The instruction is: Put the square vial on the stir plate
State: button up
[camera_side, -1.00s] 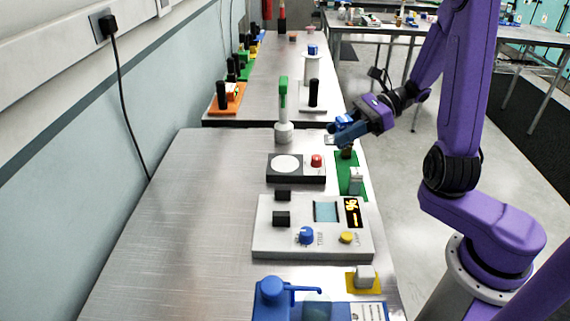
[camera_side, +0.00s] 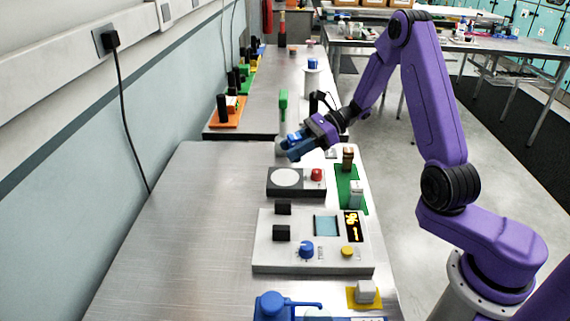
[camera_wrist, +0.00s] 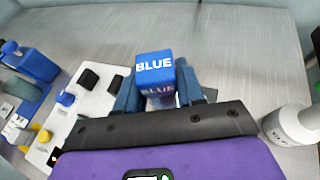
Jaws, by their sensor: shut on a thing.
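The square vial (camera_wrist: 155,72) has a blue cap marked BLUE and a clear body. It is upright between the blue fingers of my gripper (camera_wrist: 158,98), which is shut on it, in the wrist view. In the side view my gripper (camera_side: 294,148) is in the air behind the stir plate (camera_side: 270,189). The vial cannot be made out apart from the blue fingers there. The stir plate is a dark box with a white disc and a red knob. In the wrist view it is mostly hidden behind my gripper and the vial.
A green mat (camera_side: 343,176) at the right holds a brown vial (camera_side: 347,157) and a white-topped vial (camera_side: 355,192). A white instrument (camera_side: 290,255) stands in front of the stir plate. A green-topped stand (camera_side: 283,106) is behind my gripper. The bench's left side is clear.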

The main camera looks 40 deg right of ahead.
jog(key=w+f, duration=0.1)
jog(key=f, duration=0.1)
jog(key=w+f, duration=0.1)
jog(key=w, duration=0.1)
jog(key=shift+a+f, duration=0.1)
jog(key=shift+f, duration=0.25)
jog(key=shift+w+f, duration=0.2)
jog(key=shift+f, duration=1.5)
jog(key=shift+f, duration=0.15)
jog(key=o, duration=1)
